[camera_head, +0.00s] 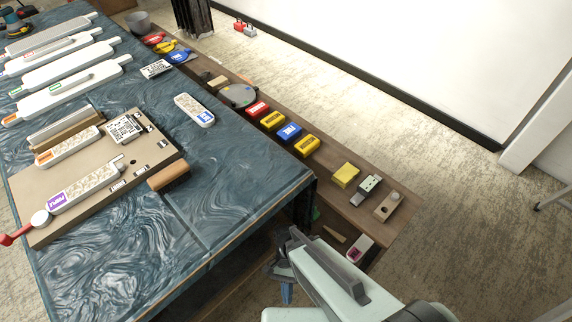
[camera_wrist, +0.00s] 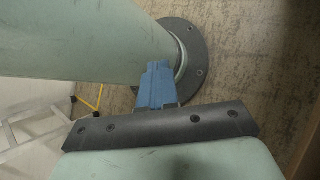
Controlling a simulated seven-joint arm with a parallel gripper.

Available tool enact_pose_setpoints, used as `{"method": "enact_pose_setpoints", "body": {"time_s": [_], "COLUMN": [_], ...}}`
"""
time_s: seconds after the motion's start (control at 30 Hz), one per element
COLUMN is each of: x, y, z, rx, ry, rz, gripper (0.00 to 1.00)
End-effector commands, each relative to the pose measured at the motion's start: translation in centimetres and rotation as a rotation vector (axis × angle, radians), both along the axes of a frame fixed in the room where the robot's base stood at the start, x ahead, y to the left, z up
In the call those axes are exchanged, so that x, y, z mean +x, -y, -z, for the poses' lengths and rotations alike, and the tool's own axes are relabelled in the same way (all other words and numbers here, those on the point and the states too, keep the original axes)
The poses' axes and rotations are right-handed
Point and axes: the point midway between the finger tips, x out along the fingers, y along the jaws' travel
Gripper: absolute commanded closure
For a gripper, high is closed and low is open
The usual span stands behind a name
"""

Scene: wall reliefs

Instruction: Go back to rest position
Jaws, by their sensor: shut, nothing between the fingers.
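My gripper (camera_head: 287,297) is low in the camera_head view, beyond the front right corner of the blue marbled table (camera_head: 240,205), beside my pale green arm. Its blue fingers point down and look closed together, with nothing held. In the wrist view the blue fingers (camera_wrist: 157,68) are shut in front of my own pale green and dark grey body parts. The fingers appear apart from the table and shelf. My arm hides part of the floor and the shelf's near end.
A wooden board (camera_head: 150,160) with white pieces lies on the table. A lower wooden shelf (camera_head: 325,165) along the table's right side carries colored boxes and small parts. Open floor (camera_head: 460,230) lies to the right. The wrist view shows a ladder-like frame (camera_wrist: 35,125) at left.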

Motion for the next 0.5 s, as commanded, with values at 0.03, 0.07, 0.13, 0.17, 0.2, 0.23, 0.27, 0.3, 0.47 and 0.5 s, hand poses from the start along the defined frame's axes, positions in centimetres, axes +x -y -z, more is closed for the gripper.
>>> {"method": "enact_pose_setpoints", "body": {"time_s": [0.03, 0.07, 0.13, 0.17, 0.2, 0.23, 0.27, 0.3, 0.47, 0.5], "x": [0.1, 0.2, 0.5, 0.5, 0.7, 0.7, 0.7, 0.8, 0.6, 0.5], "y": [1.3, 1.9, 3.5, 4.2, 5.1, 5.8, 6.5, 7.4, 11.0, 11.8], "z": [0.5, 0.9, 1.7, 2.1, 2.5, 2.9, 3.3, 3.7, 5.4, 5.8], "rx": [0.022, 0.037, 0.075, 0.090, 0.111, 0.125, 0.140, 0.158, 0.231, 0.248], "ry": [0.011, 0.023, 0.049, 0.061, 0.077, 0.088, 0.100, 0.115, 0.172, 0.185], "rz": [-0.003, -0.012, -0.032, -0.044, -0.058, -0.070, -0.082, -0.099, -0.176, -0.194], "gripper": [1.00, 1.00, 1.00, 1.00, 1.00, 1.00, 1.00, 1.00, 1.00, 1.00]}}
